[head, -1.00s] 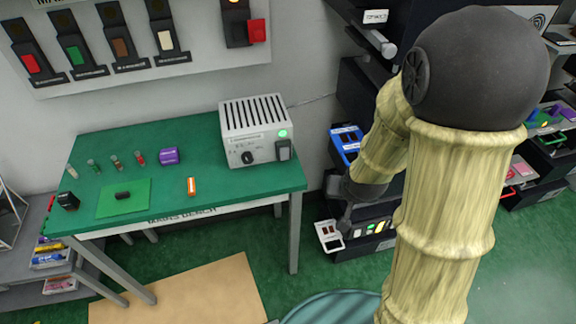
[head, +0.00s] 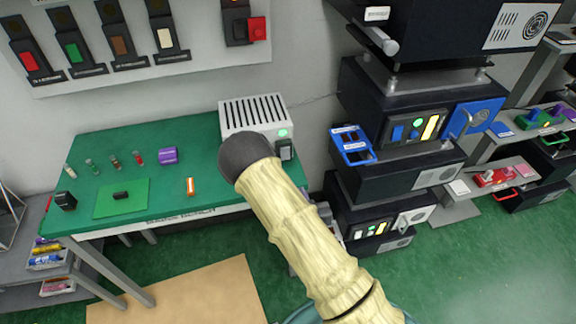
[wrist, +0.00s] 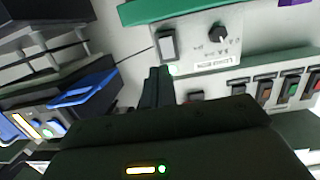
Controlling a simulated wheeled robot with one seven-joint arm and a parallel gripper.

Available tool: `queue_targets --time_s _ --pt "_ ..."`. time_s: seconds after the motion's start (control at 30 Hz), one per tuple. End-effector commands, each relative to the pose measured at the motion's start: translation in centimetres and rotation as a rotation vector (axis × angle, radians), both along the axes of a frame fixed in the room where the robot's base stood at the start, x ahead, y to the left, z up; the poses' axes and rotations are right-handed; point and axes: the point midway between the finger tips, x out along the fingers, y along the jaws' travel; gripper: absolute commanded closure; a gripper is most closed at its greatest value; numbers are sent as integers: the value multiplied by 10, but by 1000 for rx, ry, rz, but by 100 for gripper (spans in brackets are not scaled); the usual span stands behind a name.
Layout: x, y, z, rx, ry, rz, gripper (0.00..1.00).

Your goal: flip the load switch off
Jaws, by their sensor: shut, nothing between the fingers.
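The white box (head: 240,117) with a slotted top stands at the right end of the green table. Its front has a rocker switch (head: 285,151) and a lit green lamp (head: 283,133). I take this rocker to be the load switch. In the wrist view the box front appears upside down, with the rocker switch (wrist: 167,45), a black knob (wrist: 217,33) and a label. My gripper (wrist: 158,74) is shut and empty, its tips beside the green lamp and below the rocker in the picture; I cannot tell whether they touch. My arm hides the gripper and the box's lower front in the head view.
The green table (head: 110,150) also holds several small vials, a purple block (head: 168,155) and an orange-white piece (head: 190,187). A wall panel (head: 150,75) with coloured switches hangs behind. Dark equipment units (head: 400,130) with a blue tray stand to the right.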

Motion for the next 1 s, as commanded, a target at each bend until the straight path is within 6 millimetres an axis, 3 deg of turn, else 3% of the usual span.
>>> queue_targets --time_s 0.47,1.0 --pt "-3 6 0 2 -31 30 100" --pt "14 11 -6 4 -34 31 100"
